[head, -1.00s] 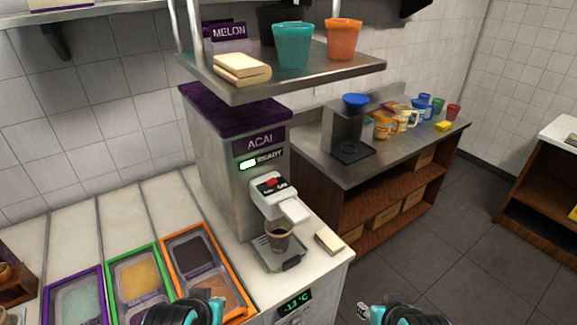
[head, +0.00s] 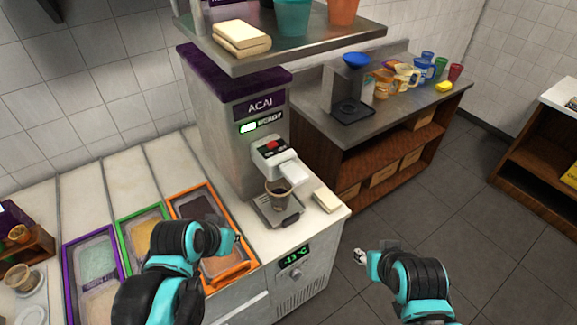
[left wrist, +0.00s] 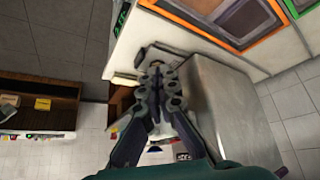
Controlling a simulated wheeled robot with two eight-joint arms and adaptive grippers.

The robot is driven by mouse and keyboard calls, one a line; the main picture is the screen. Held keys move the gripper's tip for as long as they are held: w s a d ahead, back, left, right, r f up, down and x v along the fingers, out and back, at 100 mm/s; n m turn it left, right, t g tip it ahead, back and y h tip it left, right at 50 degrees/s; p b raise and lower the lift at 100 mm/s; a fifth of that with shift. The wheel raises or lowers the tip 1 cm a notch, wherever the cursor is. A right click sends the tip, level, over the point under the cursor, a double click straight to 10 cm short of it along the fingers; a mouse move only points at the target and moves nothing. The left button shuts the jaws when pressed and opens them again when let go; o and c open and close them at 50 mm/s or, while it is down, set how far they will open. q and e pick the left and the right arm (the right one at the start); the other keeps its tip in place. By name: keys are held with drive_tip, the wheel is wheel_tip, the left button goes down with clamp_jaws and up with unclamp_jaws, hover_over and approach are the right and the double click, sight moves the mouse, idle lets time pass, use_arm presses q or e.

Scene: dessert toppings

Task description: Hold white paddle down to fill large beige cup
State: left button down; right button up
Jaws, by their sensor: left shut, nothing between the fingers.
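The white paddle (head: 294,173) sticks out from the front of the acai machine (head: 235,135), under its red button. The beige cup (head: 278,197) stands upright on the machine's drip tray (head: 276,213), below the paddle; its inside looks dark. My left gripper (head: 237,240) is over the front of the counter, left of and nearer than the cup, apart from cup and paddle. It is shut and empty; its fingers also show in the left wrist view (left wrist: 156,80). My right gripper (head: 361,257) is over the floor at the right, too small to tell open or shut.
Framed topping bins (head: 122,228) lie left of the machine. A beige block (head: 326,201) lies right of the drip tray. A metal shelf (head: 300,57) with cups hangs above the machine. A side counter (head: 385,125) holds several cups. The floor at right is clear.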

use_arm(q)
drive_tip(key=w+d+r+m+h+p, duration=0.3)
drive_tip(key=w+r+p, duration=0.3)
drive_tip(key=r, duration=0.2)
drive_tip(key=w+d+r+m+g+h+p, duration=0.1)
drive_tip(key=w+d+r+m+h+p, duration=0.1)
drive_tip(key=w+d+r+m+p, duration=0.2)
drive_tip(key=w+r+m+p, duration=0.1)
drive_tip(key=w+r+p, duration=0.2)
drive_tip(key=r, duration=0.1)
drive_tip(key=shift+d+r+m+h+p, duration=0.3)
drive_tip(key=shift+h, duration=0.1)
drive_tip(key=shift+w, duration=0.1)
drive_tip(key=b, duration=0.1)
hover_over(300, 173)
drive_tip(key=s+a, duration=0.2)
drive_tip(key=a, duration=0.1)
wheel_tip(300, 173, down, 7)
drive_tip(key=shift+d+r, duration=0.15)
drive_tip(key=shift+r, duration=0.05)
drive_tip(key=f, duration=0.3)
drive_tip(key=shift+w+d+f, duration=0.2)
drive_tip(key=shift+f, duration=0.55)
drive_tip(key=shift+b, duration=0.4)
